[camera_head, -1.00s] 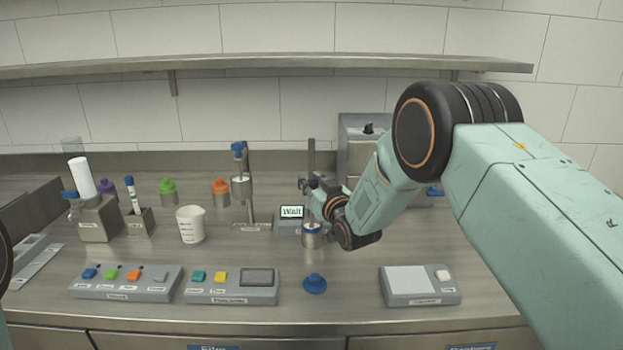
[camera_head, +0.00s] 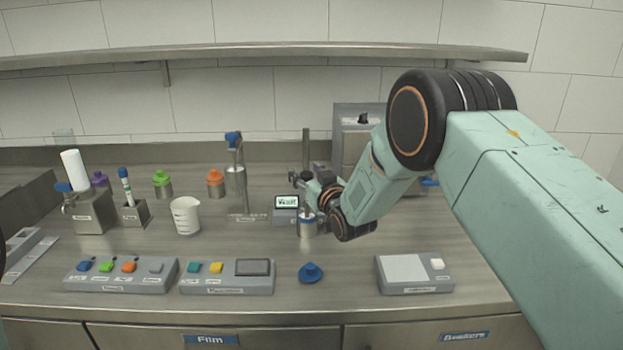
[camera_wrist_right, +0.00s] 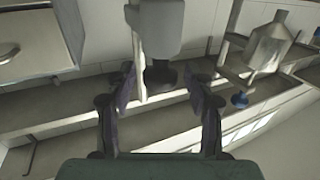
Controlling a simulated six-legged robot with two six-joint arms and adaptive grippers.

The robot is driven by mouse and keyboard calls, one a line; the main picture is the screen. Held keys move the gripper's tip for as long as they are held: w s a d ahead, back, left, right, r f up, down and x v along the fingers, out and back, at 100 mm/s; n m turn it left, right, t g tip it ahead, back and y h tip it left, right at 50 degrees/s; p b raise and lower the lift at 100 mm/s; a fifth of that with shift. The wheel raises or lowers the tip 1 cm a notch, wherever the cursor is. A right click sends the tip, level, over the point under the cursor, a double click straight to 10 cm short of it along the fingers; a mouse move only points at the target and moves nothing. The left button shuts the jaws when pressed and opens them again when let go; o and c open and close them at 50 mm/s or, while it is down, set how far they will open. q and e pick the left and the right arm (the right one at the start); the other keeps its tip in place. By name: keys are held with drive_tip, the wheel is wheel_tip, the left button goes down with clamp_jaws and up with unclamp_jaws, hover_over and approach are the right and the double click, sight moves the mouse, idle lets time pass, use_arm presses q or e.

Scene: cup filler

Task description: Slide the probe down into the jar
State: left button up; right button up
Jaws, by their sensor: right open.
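A small metal jar (camera_head: 308,229) with a blue band at its top stands on the counter, partly behind my right wrist. Behind it is a dark upright post (camera_head: 306,146) with a small lit display (camera_head: 287,202) at its foot. My right gripper (camera_head: 298,180) is at the post, above the jar. In the right wrist view my gripper (camera_wrist_right: 162,82) has its fingers apart, with a grey block ending in a dark round part (camera_wrist_right: 161,72) between them. I cannot tell whether the fingers touch it. The probe's lower part is hidden or too small to make out. My left gripper is out of view.
A blue lid (camera_head: 311,273) lies in front of the jar. Button panels (camera_head: 121,276) and a scale (camera_head: 414,272) line the front edge. A long shelf (camera_head: 265,54) runs above.

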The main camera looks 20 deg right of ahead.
drive_tip(key=s+d, duration=0.1)
drive_tip(key=s, duration=1)
drive_tip(key=shift+s+d, duration=0.2)
drive_tip(key=shift+s, duration=0.2)
